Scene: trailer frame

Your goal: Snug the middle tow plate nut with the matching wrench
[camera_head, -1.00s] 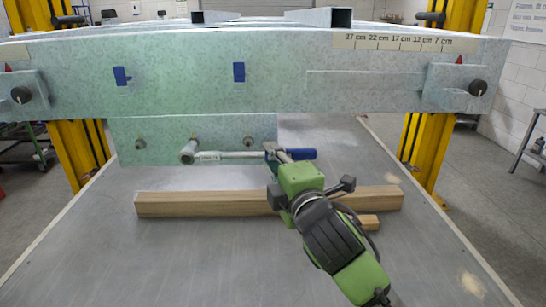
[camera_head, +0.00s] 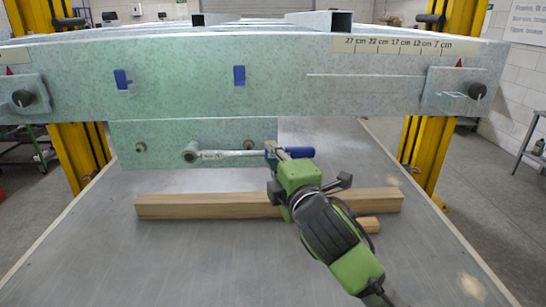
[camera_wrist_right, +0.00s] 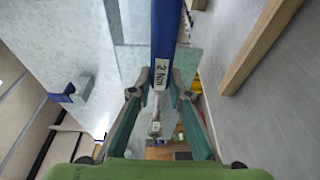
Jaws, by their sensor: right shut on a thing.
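The tow plate (camera_head: 210,130) hangs below the pale green beam, with a left nut (camera_head: 140,147) and a right nut (camera_head: 248,143) showing. A torque wrench (camera_head: 230,153) lies nearly level across the plate. Its round head (camera_head: 190,152) covers the middle nut's place; I cannot tell whether it is seated on the nut. My right gripper (camera_head: 273,152) is shut on the wrench near its blue handle (camera_head: 301,152). In the right wrist view the blue handle (camera_wrist_right: 166,30) has a "2 Nm" label between the fingers (camera_wrist_right: 160,92). My left gripper is out of view.
A wooden beam (camera_head: 165,206) lies on the grey table (camera_head: 200,260) below the plate, with a shorter block (camera_head: 368,224) by it. Two blue clips (camera_head: 239,76) sit on the pale green beam (camera_head: 180,90). Yellow posts (camera_head: 421,150) stand at both sides.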

